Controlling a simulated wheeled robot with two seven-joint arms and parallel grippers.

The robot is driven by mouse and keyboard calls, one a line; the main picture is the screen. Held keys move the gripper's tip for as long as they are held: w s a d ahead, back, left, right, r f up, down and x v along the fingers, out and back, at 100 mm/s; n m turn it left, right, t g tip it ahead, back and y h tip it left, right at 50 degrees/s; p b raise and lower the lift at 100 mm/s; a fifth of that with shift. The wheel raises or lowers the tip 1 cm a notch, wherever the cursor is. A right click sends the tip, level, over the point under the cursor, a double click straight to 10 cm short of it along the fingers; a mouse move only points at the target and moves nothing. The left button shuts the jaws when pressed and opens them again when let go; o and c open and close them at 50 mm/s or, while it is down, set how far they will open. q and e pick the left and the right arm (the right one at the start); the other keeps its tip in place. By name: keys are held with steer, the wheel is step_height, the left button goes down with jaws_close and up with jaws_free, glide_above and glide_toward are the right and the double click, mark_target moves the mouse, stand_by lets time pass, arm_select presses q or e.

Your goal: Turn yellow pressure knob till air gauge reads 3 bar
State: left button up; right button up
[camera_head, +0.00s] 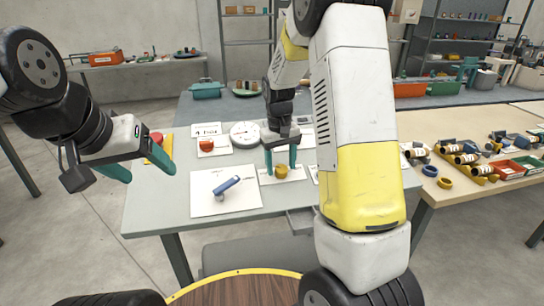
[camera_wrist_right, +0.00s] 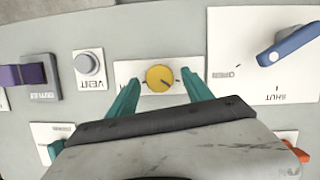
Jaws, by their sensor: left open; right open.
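The yellow knob (camera_head: 282,171) sits on a white plate on the grey panel table. My right gripper (camera_head: 281,168) reaches down over it with its teal fingers open, one on each side. In the right wrist view the knob (camera_wrist_right: 160,78) lies between the fingertips with gaps visible; a dark pointer mark shows on it. The round white air gauge (camera_head: 245,133) stands behind and left of the knob; its reading is too small to tell. My left gripper (camera_head: 149,167) is open and empty at the table's left edge.
A blue lever (camera_head: 227,186) on a white plate lies left of the knob; it also shows in the wrist view (camera_wrist_right: 295,42). A red button (camera_head: 156,137) is near my left gripper. A grey vent button (camera_wrist_right: 88,63) and purple outlet part (camera_wrist_right: 33,74) are nearby.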

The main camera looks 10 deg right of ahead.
jaws_close()
steer(key=shift+m, duration=0.3)
steer(key=m, duration=0.1)
steer(key=m+y, duration=0.1)
steer(key=m, duration=0.3)
steer(key=shift+d+y, duration=0.25)
steer(key=shift+y, duration=0.15)
steer(key=m+y, duration=0.1)
steer(key=m, duration=0.3)
steer(key=shift+d+t, duration=0.15)
steer(key=shift+t, duration=0.15)
steer(key=shift+m, duration=0.4)
jaws_free()
steer(key=shift+s, duration=0.1)
